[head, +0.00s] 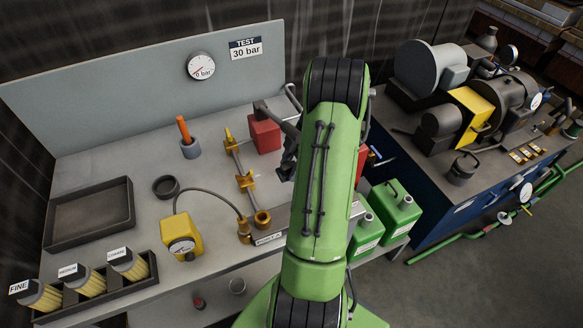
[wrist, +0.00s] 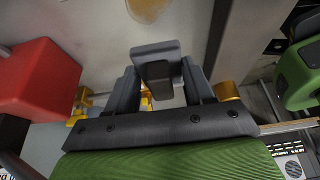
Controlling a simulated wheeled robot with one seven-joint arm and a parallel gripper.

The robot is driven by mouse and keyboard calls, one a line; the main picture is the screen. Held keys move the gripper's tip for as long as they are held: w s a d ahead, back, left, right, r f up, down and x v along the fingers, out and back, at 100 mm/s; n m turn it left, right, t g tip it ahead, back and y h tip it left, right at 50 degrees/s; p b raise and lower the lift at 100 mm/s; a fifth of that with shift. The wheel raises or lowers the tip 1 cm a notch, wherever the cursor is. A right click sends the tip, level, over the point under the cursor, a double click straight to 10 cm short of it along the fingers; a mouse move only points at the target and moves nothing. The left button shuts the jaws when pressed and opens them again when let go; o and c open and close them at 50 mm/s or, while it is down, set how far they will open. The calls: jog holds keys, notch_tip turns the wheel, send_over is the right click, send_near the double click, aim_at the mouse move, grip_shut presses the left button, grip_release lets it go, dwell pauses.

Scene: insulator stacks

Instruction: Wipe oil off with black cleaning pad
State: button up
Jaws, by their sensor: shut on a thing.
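In the wrist view my gripper (wrist: 160,88) is shut on a dark grey-black block, which I take as the black cleaning pad (wrist: 157,70). The pad sits between the fingers and sticks out past their tips. A yellowish-brown oil patch (wrist: 147,8) shows on the pale worktop at the top edge of the wrist view, just beyond the pad and partly cut off by the frame. I cannot tell whether the pad touches the surface. In the head view my green arm hides most of the gripper, the pad and the oil.
A red block (head: 264,134) stands beside my gripper. Brass fittings (head: 244,182) and a yellow gauge unit (head: 181,236) are left of my arm. Green cans (head: 396,209) stand right. A dark tray (head: 91,213) lies far left. Machinery fills the right-hand bench (head: 459,203).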

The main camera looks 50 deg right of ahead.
jog(key=shift+r, duration=0.35)
notch_tip(320, 180, up, 3)
jog(key=shift+w+d+f+p, duration=0.1)
jog(key=shift+f+p, duration=0.05)
jog(key=shift+p, duration=0.75)
jog(key=shift+d, duration=0.15)
